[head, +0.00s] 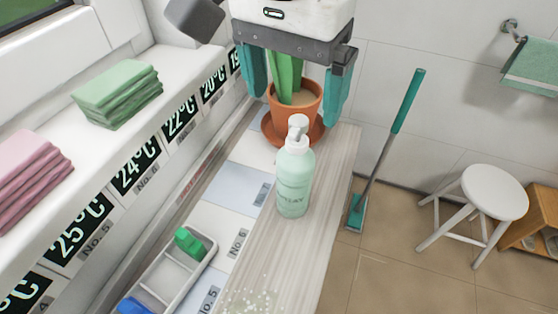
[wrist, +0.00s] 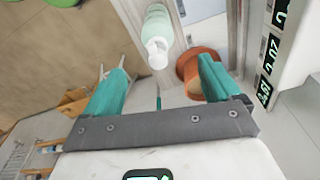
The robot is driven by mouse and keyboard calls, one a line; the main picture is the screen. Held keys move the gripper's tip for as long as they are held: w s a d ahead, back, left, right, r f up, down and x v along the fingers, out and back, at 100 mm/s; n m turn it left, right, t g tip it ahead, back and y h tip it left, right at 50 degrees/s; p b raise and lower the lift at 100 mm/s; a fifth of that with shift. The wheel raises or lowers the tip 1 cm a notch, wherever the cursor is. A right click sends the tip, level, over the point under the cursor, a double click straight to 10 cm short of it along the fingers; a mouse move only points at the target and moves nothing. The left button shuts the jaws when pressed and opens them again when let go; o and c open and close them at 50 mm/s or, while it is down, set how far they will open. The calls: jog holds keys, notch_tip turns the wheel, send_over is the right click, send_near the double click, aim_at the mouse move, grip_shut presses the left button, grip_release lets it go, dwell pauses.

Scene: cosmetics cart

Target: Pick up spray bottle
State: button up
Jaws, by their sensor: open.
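The spray bottle (head: 294,183) is pale green with a white pump top and stands upright on the narrow light wood-grain counter (head: 325,215). In the wrist view the bottle (wrist: 157,25) shows at the top centre, beyond my fingertips and between their lines. My gripper (head: 294,108) is open and empty, with its two teal fingers spread wide. It is behind and above the bottle in the head view, over a potted plant. Both fingers of my gripper (wrist: 162,70) also show in the wrist view. Neither finger touches the bottle.
A terracotta pot (head: 294,110) with a green plant stands on a saucer close behind the bottle, between my fingers in the picture. A divided tray (head: 165,268) lies at the lower left. Folded green towels (head: 118,92) lie on the left ledge. A stool (head: 494,193) stands right.

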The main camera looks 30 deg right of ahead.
aim_at(293, 119)
jog(key=f, duration=0.5)
jog(key=shift+w+d, duration=0.25)
jog(key=shift+d, duration=0.05)
jog(key=shift+s+d+f, duration=0.1)
jog(key=shift+d+f, duration=0.1)
jog(key=shift+f, duration=1.2)
jog(key=shift+s+d+f, duration=0.1)
jog(key=shift+d+f, duration=0.05)
jog(key=shift+f, duration=1.25)
grip_shut()
